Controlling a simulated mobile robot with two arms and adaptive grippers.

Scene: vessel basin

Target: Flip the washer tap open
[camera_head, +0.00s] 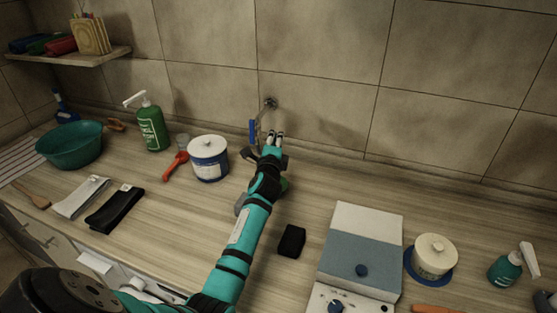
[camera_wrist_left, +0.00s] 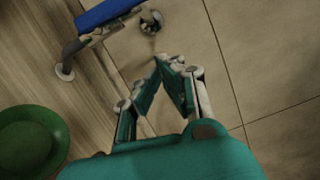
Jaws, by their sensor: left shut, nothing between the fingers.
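The washer tap has a round metal fitting (camera_head: 270,102) on the tiled wall and a blue lever (camera_head: 252,132) hanging down at its left. In the left wrist view the blue lever (camera_wrist_left: 108,12) is at the top, with the wall fitting (camera_wrist_left: 151,20) to its right. My left gripper (camera_head: 274,137) is just below and right of the tap, its fingertips near the wall. In the left wrist view its fingertips (camera_wrist_left: 162,62) meet, empty, below the fitting and apart from the lever. My right gripper is out of view.
A white-and-blue canister (camera_head: 208,160) and green pump bottle (camera_head: 151,127) stand left of the arm. A green round dish (camera_wrist_left: 30,140) shows in the wrist view. A black block (camera_head: 291,241) and blue-white scale (camera_head: 361,245) lie to the right.

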